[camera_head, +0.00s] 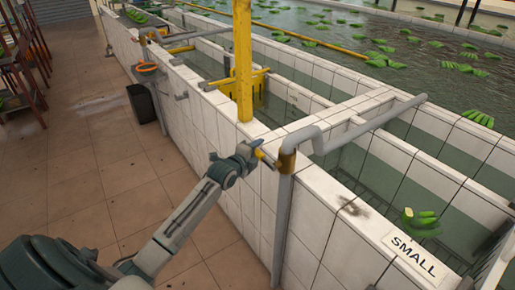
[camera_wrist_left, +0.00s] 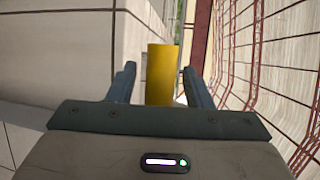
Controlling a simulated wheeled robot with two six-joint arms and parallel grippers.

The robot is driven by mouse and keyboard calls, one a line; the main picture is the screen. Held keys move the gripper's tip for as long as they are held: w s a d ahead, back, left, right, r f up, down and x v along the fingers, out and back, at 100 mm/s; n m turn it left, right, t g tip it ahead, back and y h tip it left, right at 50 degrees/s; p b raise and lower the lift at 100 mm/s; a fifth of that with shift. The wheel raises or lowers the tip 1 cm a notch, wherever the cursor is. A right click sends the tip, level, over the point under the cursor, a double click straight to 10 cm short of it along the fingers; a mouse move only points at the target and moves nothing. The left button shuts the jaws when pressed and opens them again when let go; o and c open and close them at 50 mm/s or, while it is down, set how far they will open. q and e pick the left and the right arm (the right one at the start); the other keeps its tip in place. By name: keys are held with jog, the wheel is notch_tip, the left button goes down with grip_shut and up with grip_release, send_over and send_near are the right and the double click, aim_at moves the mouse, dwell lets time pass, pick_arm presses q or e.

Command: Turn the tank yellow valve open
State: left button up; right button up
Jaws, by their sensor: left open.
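The yellow valve (camera_head: 264,157) is a small yellow piece on the grey pipe in front of the tiled tank wall in the head view. In the left wrist view the yellow valve (camera_wrist_left: 160,75) shows as a flat upright yellow plate between the two fingers. My left gripper (camera_head: 256,150) is at the valve, and in the wrist view its fingers (camera_wrist_left: 160,85) stand apart on either side of the plate. I cannot tell whether either finger touches it. The grey pipe (camera_head: 281,220) has a yellow collar near its top bend. My right gripper is not in view.
The white tiled tank wall (camera_head: 255,200) runs along the arm's right. A yellow post (camera_head: 243,60) stands on the wall behind the gripper. A sign reading SMALL (camera_head: 414,255) is on the near ledge. A dark bin (camera_head: 141,104) stands farther back; the tiled floor at left is mostly clear.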

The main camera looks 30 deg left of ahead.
pick_arm(q)
jog(key=shift+w+f, duration=0.1)
jog(key=shift+w, duration=0.25)
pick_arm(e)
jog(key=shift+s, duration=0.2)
pick_arm(q)
grip_shut()
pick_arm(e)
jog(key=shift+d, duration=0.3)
